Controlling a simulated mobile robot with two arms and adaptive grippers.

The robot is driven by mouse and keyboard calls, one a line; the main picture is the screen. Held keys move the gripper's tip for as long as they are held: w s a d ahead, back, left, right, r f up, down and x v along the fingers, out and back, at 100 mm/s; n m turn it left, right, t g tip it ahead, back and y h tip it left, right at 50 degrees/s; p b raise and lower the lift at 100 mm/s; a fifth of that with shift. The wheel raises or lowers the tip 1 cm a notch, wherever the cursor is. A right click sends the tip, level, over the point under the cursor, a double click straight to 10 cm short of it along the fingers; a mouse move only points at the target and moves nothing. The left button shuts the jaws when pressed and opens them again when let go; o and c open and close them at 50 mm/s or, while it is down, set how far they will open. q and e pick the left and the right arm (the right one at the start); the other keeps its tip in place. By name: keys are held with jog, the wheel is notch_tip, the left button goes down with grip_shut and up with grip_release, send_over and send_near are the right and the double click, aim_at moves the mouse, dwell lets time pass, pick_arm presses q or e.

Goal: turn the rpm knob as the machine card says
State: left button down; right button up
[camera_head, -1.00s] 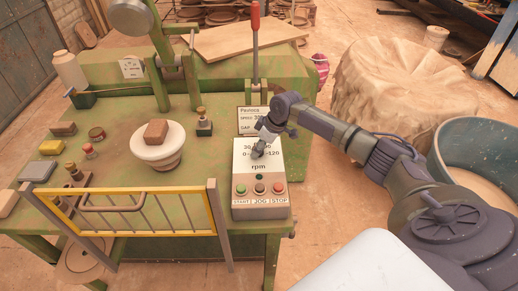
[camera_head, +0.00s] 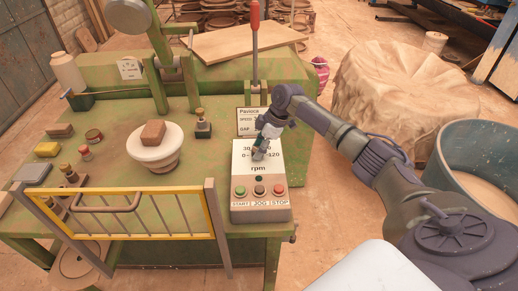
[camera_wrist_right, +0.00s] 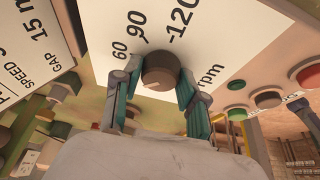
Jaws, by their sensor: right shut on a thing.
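The rpm knob (camera_wrist_right: 160,72) is dark and round, set on a white dial plate (camera_wrist_right: 215,45) with the printed numbers 60, 90 and 120 in the right wrist view. My right gripper (camera_wrist_right: 160,82) is shut on the knob, with one teal-padded finger on each side. In the head view my right gripper (camera_head: 261,152) sits on the control box (camera_head: 274,180) and hides the knob and part of the scale. The knob's pointer is not clear. The machine card (camera_head: 246,115) stands behind the box; it reads speed and gap, partly covered by my arm. My left gripper is not in view.
Start, jog and stop buttons (camera_head: 259,190) sit on the box just in front of the dial. A yellow guard frame (camera_head: 140,238) is at the left front. A white wheel with a brown block (camera_head: 154,133) stands left. A blue-green tub (camera_head: 485,150) is at the right.

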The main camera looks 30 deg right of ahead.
jog(key=o, duration=1.1)
jog(key=shift+o, duration=0.2)
jog(key=shift+d+r, duration=0.1)
jog(key=shift+r, duration=0.15)
jog(key=v, duration=1.1)
jog(key=shift+r, duration=0.2)
